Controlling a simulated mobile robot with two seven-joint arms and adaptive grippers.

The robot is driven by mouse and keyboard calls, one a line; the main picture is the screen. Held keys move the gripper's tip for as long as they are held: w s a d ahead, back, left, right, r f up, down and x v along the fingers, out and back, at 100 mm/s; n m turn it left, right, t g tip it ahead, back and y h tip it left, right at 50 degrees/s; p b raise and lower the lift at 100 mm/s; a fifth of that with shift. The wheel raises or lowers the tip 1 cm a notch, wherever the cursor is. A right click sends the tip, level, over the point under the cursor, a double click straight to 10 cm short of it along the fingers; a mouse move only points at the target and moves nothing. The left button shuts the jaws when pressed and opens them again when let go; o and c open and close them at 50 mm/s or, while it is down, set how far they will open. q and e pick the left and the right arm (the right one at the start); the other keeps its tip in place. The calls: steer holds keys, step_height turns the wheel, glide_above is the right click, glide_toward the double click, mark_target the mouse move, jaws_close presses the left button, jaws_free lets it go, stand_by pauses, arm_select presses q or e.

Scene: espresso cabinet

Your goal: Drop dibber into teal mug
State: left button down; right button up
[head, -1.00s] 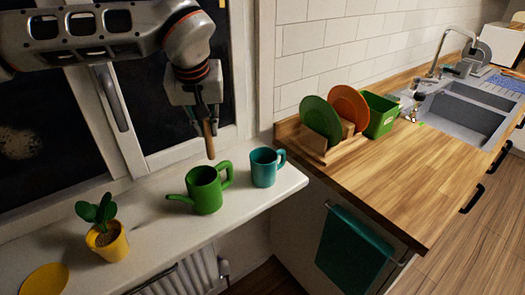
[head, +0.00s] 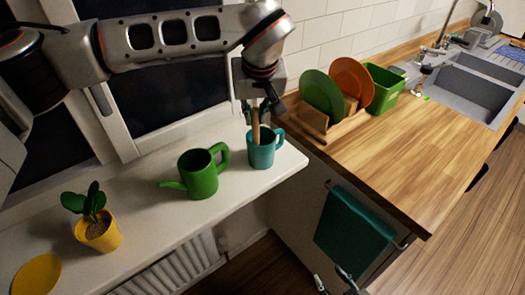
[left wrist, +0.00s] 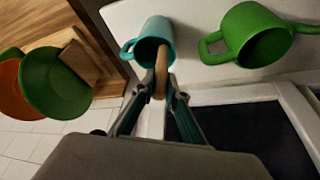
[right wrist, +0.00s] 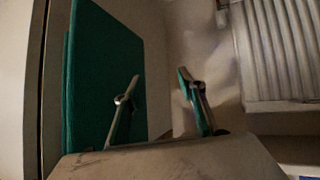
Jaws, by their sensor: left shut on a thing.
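The teal mug (head: 262,155) stands upright on the white windowsill; it also shows in the left wrist view (left wrist: 155,30). My left gripper (head: 257,108) is above the mug, shut on the wooden dibber (head: 256,131). The dibber hangs roughly upright with its lower end at the mug's mouth; its tip appears to be inside the rim, but the exact depth is hidden. The left wrist view shows the dibber (left wrist: 161,70) between the fingers, reaching over the mug opening. My right gripper (right wrist: 158,92) is open and empty, low near the hanging teal towel (right wrist: 105,85).
A green watering can (head: 200,174) stands just left of the mug. A potted plant (head: 97,230) and a yellow disc (head: 37,275) are further left. A plate rack (head: 318,122) with green and orange plates and a green bin (head: 386,92) stand on the wooden counter (head: 430,150).

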arm_select(q)
steer(key=shift+f, duration=0.45)
steer(key=c, duration=1.9)
jaws_free()
steer(key=v, duration=1.2)
arm_select(e)
steer(key=shift+w+a+r, duration=0.3)
steer(key=shift+w+r, duration=0.25)
